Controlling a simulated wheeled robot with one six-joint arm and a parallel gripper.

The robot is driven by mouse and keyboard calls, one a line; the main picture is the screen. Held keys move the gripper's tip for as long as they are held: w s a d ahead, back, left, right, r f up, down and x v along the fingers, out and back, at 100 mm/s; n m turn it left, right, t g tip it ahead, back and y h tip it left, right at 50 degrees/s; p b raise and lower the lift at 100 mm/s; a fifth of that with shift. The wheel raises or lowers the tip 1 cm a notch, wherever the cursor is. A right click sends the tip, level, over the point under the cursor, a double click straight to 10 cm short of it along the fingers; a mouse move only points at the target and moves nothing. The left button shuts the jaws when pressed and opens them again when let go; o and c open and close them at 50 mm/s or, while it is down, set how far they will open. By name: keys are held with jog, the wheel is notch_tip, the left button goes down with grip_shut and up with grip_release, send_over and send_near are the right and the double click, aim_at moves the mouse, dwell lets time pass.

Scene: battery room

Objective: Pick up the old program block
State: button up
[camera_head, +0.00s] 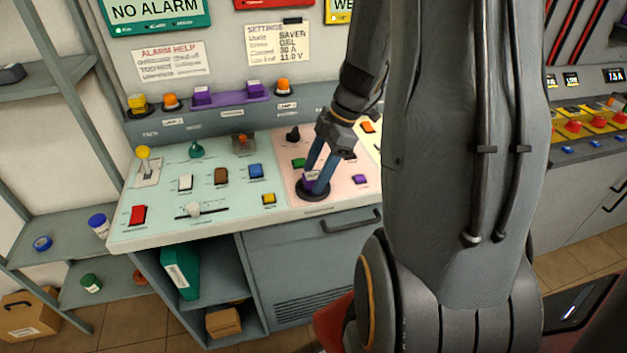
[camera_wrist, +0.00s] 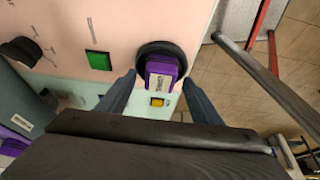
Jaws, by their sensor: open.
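A purple block (camera_head: 309,178) with a pale label sits in a round black socket (camera_head: 313,194) on the pink part of the console. The wrist view shows this block (camera_wrist: 162,70) in its black round socket (camera_wrist: 149,50). I take it to be the old program block. My gripper (camera_head: 316,182) points down at it, with its two blue fingers apart. In the wrist view, the fingers of my gripper (camera_wrist: 160,78) are on either side of the block, with gaps visible. The head view partly hides the block behind the fingers.
Two more purple blocks (camera_head: 203,97) (camera_head: 253,89) stand on the raised purple ledge behind. A green button (camera_wrist: 98,60), a yellow button (camera_wrist: 157,102) and a black knob (camera_wrist: 20,52) are near the socket. The console's front edge lies close by.

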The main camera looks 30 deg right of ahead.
jog(key=c, duration=1.2)
jog(key=shift+o, duration=0.2)
